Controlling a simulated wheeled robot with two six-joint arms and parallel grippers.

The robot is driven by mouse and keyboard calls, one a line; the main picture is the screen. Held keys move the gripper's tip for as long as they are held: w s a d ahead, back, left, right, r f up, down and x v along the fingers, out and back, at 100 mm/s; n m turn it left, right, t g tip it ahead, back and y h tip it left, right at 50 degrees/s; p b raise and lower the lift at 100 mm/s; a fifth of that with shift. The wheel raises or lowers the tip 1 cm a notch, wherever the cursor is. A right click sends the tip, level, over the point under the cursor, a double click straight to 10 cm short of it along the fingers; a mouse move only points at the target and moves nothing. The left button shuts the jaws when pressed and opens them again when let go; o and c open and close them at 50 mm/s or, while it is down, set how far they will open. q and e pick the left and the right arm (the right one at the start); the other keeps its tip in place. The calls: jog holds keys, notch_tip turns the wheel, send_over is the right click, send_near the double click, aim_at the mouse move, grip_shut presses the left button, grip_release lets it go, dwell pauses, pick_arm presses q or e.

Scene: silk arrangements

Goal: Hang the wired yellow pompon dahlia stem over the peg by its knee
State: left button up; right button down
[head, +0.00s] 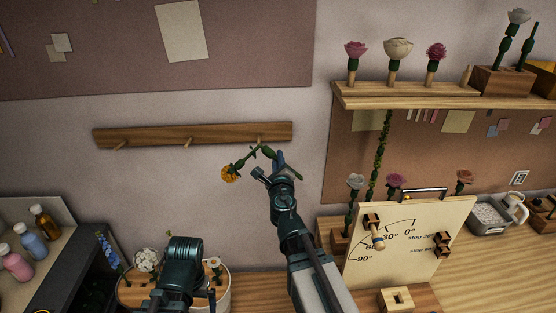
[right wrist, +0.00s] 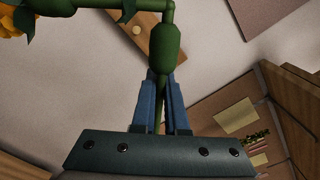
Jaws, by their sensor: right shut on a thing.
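The yellow dahlia stem (head: 243,161) is green and jointed, with an orange-yellow head (head: 229,173) at its left end. My right gripper (head: 277,160) is shut on its lower part, which shows between blue fingers in the right wrist view (right wrist: 165,45). The stem bends at a knee near the top of that view. The wooden rail (head: 210,133) on the wall carries three pegs. The right peg (head: 260,139) is just above the stem in the head view and shows end-on in the wrist view (right wrist: 137,30). Whether they touch cannot be told. My left jaws are out of sight.
A flower shelf (head: 430,97) is on the right wall. A tilted angle board (head: 408,243) stands on the bench below. Bottles (head: 31,243) stand at the left, and a round tray (head: 222,286) with flowers is low centre. The wall below the rail is clear.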

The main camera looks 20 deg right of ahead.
jog(key=w+d+f+b, duration=0.2)
jog(key=w, duration=0.7)
jog(key=shift+d+f, duration=0.25)
jog(key=shift+d, duration=0.05)
dwell(0.7)
dwell(0.5)
jog(key=c, duration=0.9)
grip_release()
jog(key=shift+o, duration=0.3)
jog(key=o, duration=0.6)
